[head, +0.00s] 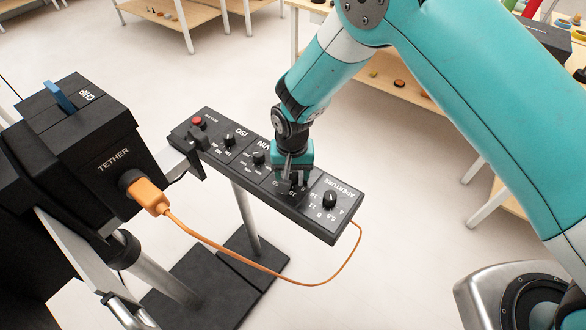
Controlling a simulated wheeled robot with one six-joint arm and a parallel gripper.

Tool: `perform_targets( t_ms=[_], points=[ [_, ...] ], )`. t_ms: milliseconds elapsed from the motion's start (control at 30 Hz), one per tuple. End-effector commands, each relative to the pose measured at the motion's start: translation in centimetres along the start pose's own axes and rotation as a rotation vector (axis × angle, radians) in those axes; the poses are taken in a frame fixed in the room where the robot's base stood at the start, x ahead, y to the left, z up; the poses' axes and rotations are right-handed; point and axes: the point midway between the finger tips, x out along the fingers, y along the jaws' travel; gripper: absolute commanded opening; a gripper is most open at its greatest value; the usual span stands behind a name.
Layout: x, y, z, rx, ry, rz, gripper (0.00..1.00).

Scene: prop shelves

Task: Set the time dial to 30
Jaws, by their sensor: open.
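A long black control panel (310,222) on a stand carries a row of knobs with white markings. I cannot tell whether the fingers touch the knob.
A red button (197,122) and an ISO knob (228,140) are at the panel's left. A black box marked TETHER (112,158) stands left, with an orange cable (230,256) looping to the panel's right end. Wooden shelves (400,80) stand behind; the floor between is clear.

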Motion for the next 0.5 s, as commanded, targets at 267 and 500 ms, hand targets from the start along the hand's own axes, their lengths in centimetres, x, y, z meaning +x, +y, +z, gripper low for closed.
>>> perform_targets(
  t_ms=[267, 500],
  points=[
    [0.42, -0.04, -0.02, 0.0, 0.001, -0.001, 0.59],
    [0.39, -0.05, -0.01, -0.001, 0.001, -0.001, 0.2]
  ],
)
